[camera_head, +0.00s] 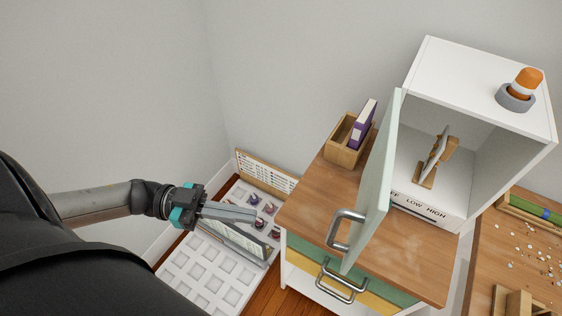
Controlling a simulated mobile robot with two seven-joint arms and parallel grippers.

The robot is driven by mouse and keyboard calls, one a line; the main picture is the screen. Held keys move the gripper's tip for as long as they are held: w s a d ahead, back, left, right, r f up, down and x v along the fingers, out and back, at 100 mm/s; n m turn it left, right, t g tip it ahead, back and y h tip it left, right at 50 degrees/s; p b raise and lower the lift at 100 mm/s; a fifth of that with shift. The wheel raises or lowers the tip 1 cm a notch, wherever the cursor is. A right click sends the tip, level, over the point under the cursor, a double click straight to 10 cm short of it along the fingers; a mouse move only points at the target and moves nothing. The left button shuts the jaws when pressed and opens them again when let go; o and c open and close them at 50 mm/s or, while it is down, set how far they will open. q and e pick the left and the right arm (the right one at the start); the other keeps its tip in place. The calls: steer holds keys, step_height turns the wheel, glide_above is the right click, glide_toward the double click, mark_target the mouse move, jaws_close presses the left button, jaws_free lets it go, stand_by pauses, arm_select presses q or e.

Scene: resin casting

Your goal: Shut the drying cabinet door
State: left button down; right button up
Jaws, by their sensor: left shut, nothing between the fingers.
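The drying cabinet (475,72) is a white box at the right, standing on or just behind a wooden-topped unit, with its front open. Its pale green door (378,180) stands swung wide open at the cabinet's left side, seen almost edge-on. A grey bar handle (340,229) sits on the door's lower part. My left gripper (254,215) is shut and empty, reaching in from the left. It is left of the door handle and apart from it, over the white tray area. My right gripper is not in view.
A wooden box (345,143) with a purple binder stands behind the door on the wooden top (420,262). A white gridded tray (205,275) lies below my left gripper. A small wooden stand (432,165) is inside.

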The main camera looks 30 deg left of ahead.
arm_select(q)
steer(key=x, duration=1.3)
steer(key=shift+w+p, duration=0.2)
steer(key=shift+p, duration=0.2)
